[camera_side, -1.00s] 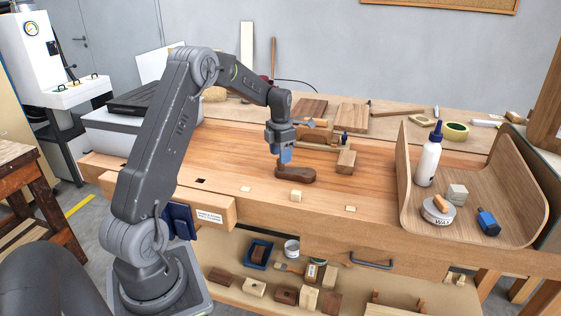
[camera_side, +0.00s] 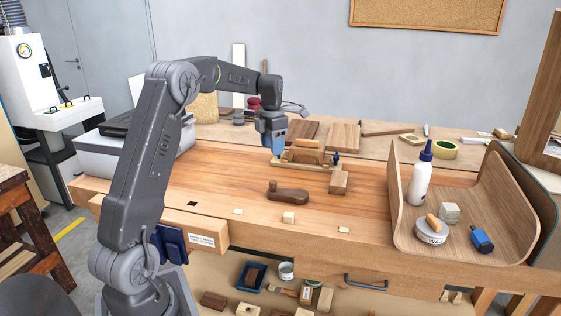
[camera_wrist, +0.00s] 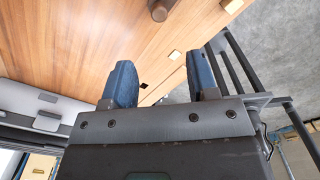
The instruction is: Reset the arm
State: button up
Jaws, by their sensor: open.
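My gripper (camera_side: 277,148) hangs in the air above the back part of the workbench (camera_side: 215,165), its blue fingers pointing down. In the wrist view my gripper (camera_wrist: 163,85) has its two blue fingers apart with nothing between them. A dark brown wooden piece (camera_side: 288,194) lies on the bench in front of and below my gripper, apart from it. A brown end, probably of the same piece, shows at the top of the wrist view (camera_wrist: 160,10).
A wooden clamp-like tool (camera_side: 305,157) and a block (camera_side: 339,182) lie close to the gripper. A bent wood tray (camera_side: 500,200) at the right holds a white bottle (camera_side: 419,178), a wax tin (camera_side: 432,237) and a blue bottle (camera_side: 481,239). Bare bench top lies left of the brown piece.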

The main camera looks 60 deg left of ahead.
jog(key=shift+d, duration=0.1)
jog(key=s+d+r+m+t, duration=0.1)
jog(key=s+d+r+m, duration=0.2)
jog(key=d+m, duration=0.3)
jog(key=s+d+r+m+t+y, duration=0.1)
jog(key=s+d+r+m, duration=0.15)
jog(key=d+m, duration=0.35)
jog(key=s+d+r+m+t, duration=0.1)
jog(key=s+d+r+m, duration=0.15)
jog(key=d+m, duration=0.35)
jog(key=s+d+f+m+t+h, duration=0.1)
jog(key=s+d+f+m+t, duration=0.1)
jog(key=s+d+m, duration=1.1)
jog(key=s+f+m, duration=0.1)
jog(key=m, duration=0.4)
jog(key=shift+s+t, duration=0.3)
jog(key=shift+d, duration=0.1)
dwell(0.3)
